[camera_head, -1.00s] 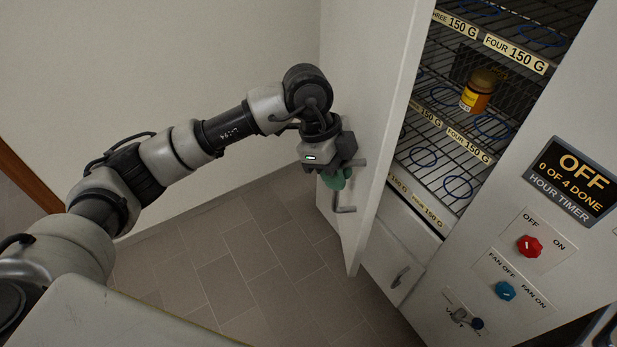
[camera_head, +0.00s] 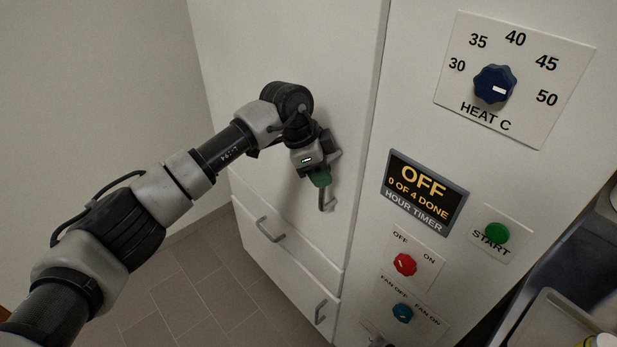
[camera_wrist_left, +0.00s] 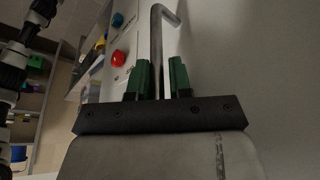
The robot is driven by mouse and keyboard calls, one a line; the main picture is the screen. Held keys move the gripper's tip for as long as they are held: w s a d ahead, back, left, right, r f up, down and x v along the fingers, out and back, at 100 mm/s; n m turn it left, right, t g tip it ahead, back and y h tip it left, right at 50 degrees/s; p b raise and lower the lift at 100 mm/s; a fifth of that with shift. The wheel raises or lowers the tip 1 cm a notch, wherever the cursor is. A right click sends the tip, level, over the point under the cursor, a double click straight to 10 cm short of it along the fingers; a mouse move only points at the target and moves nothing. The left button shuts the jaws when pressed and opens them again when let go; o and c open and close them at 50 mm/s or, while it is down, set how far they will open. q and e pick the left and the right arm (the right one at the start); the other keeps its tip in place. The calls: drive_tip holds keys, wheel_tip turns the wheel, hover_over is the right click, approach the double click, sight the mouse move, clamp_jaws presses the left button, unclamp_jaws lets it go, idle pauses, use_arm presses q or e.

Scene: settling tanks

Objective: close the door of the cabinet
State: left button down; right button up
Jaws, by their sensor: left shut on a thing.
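The white cabinet door (camera_head: 290,40) stands in the head view with its edge along the cabinet front (camera_head: 405,120), and the shelves inside are hidden behind it. It looks closed or almost so; I cannot tell whether a thin gap is left. My left gripper (camera_head: 321,178) is at the door's grey bar handle (camera_head: 324,199). In the left wrist view the green fingers of the gripper (camera_wrist_left: 158,80) are on either side of the handle bar (camera_wrist_left: 156,50), shut on it. My right gripper is not in view.
Two drawers with grey handles (camera_head: 268,230) (camera_head: 320,311) sit below the door. The control panel has a heat knob (camera_head: 494,84), timer display (camera_head: 424,190), green button (camera_head: 496,233), red knob (camera_head: 405,264) and blue knob (camera_head: 402,313). A tray (camera_head: 550,325) stands at lower right.

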use_arm(q)
drive_tip(key=shift+s+d+r, duration=0.1)
drive_tip(key=shift+d+r, duration=0.3)
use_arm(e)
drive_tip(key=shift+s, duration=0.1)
use_arm(q)
drive_tip(key=c, duration=1.5)
unclamp_jaws()
drive_tip(key=shift+o, duration=1.2)
drive_tip(key=shift+d, duration=0.15)
drive_tip(key=shift+o, duration=0.7)
drive_tip(key=shift+d, duration=0.1)
drive_tip(key=shift+r, duration=0.25)
drive_tip(key=b+v, duration=0.2)
drive_tip(key=v, duration=0.8)
drive_tip(key=shift+a, duration=0.45)
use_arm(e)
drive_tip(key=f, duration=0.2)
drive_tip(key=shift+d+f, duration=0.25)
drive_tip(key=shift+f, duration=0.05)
